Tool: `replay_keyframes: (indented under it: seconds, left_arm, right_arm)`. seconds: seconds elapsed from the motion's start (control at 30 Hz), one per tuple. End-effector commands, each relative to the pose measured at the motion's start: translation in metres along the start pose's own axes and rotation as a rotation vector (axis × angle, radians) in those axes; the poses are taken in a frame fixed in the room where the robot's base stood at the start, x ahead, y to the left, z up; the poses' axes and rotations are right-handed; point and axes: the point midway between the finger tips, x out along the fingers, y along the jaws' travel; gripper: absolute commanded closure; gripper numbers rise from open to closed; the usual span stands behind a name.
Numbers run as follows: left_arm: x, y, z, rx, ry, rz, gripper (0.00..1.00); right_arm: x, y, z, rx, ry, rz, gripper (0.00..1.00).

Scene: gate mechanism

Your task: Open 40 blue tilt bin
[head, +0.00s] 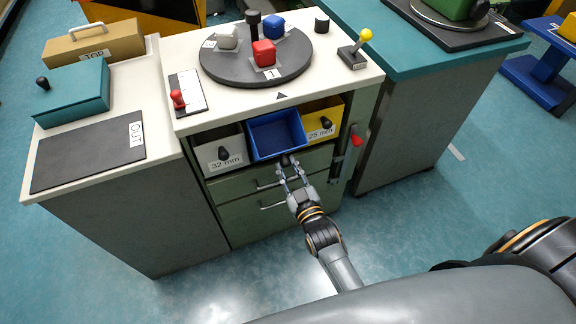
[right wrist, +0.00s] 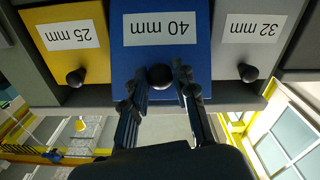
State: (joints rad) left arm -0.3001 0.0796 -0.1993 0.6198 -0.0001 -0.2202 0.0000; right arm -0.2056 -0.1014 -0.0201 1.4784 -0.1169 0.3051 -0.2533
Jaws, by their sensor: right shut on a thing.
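The blue tilt bin (head: 275,134) sits in the middle of the row of bins in the cabinet front, tilted out so its empty inside shows. In the right wrist view its blue front (right wrist: 160,50) carries a 40 mm label, upside down there, and a black knob (right wrist: 160,76). My right gripper (head: 290,166) is at the front of this bin, shut on the knob, with its fingers (right wrist: 182,88) on either side of it. My left gripper is not in view.
A white 32 mm bin (head: 218,149) stands left and a yellow 25 mm bin (head: 322,119) right, each with a black knob. Green drawers with handles (head: 272,204) lie below. The floor in front is clear.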

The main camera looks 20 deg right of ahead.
Motion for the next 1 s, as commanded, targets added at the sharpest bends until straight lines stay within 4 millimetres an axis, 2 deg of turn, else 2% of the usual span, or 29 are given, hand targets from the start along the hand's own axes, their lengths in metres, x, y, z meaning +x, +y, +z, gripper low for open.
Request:
replay_keyframes:
  seconds: [0.03,0.27,0.3,0.4,0.77,0.87,1.0]
  left_arm:
    - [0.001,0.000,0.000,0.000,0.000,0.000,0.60]
    - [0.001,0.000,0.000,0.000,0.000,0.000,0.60]
    - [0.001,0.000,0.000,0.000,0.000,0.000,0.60]
    - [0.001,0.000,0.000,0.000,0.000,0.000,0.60]
    - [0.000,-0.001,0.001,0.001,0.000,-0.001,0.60]
    - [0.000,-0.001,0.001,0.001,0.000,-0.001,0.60]
    - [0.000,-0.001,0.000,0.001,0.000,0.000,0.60]
  right_arm:
    - [-0.003,-0.005,0.010,0.001,-0.025,-0.010,1.00]
    - [-0.003,-0.005,0.009,0.001,-0.025,-0.010,1.00]
    - [-0.003,-0.005,0.009,0.001,-0.025,-0.010,0.71]
    - [-0.003,-0.004,0.008,0.001,-0.021,-0.009,0.51]
    - [-0.004,-0.002,0.005,0.000,-0.013,-0.005,0.50]
    - [-0.015,-0.002,0.005,0.000,-0.015,-0.006,0.50]
    - [-0.042,-0.003,0.005,0.000,-0.016,-0.006,0.50]
